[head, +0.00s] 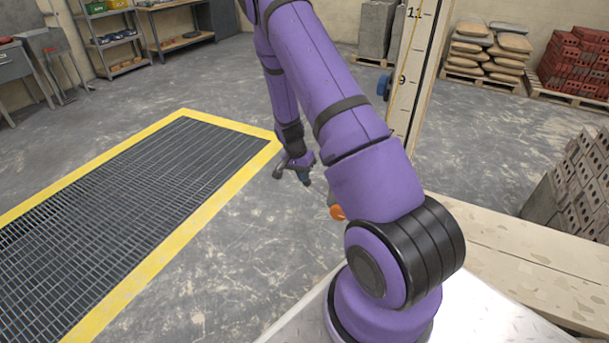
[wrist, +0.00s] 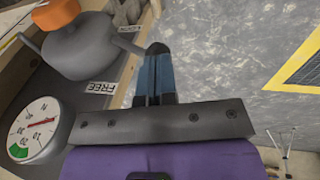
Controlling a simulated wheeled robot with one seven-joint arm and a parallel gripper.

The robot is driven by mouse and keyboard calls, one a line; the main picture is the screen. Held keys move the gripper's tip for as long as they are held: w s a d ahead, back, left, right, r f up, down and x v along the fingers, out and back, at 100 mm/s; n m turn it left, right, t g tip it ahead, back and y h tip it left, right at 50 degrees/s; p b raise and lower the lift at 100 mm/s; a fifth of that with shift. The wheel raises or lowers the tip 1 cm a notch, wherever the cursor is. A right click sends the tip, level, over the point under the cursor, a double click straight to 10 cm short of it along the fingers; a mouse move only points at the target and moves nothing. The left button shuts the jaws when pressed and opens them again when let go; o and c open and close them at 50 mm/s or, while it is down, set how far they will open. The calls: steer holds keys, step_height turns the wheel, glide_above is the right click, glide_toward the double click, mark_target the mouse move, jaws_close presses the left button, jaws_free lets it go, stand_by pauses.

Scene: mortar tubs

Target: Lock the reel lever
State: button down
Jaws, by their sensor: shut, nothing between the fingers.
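In the wrist view a grey reel body (wrist: 82,48) with an orange knob (wrist: 57,13) sits at the upper left. A grey bar (wrist: 128,45), which looks like the lever, sticks out from it toward my fingertips. A label reading FREE (wrist: 101,88) lies below the bar; another small label (wrist: 129,28) above it is too small to read surely. My gripper (wrist: 157,50) is shut and empty, its blue fingers beside the bar's end; I cannot tell whether they touch. In the head view my gripper (head: 304,181) hangs left of the orange knob (head: 337,212); my arm hides most of the reel.
A round dial (wrist: 35,130) with a green zone and red needle is at the wrist view's lower left. A post with a scale (head: 410,75) and blue knob (head: 383,86) stands behind my arm. A yellow-edged floor grate (head: 130,200) lies left, with open floor around it.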

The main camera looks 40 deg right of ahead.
step_height(320, 180, down, 8)
steer(key=w+g+h, duration=0.2)
steer(key=g+h, duration=0.1)
steer(key=g, duration=0.5)
steer(key=shift+w+a+g, duration=0.3)
steer(key=shift+a, duration=0.15)
steer(key=shift+r, duration=0.65)
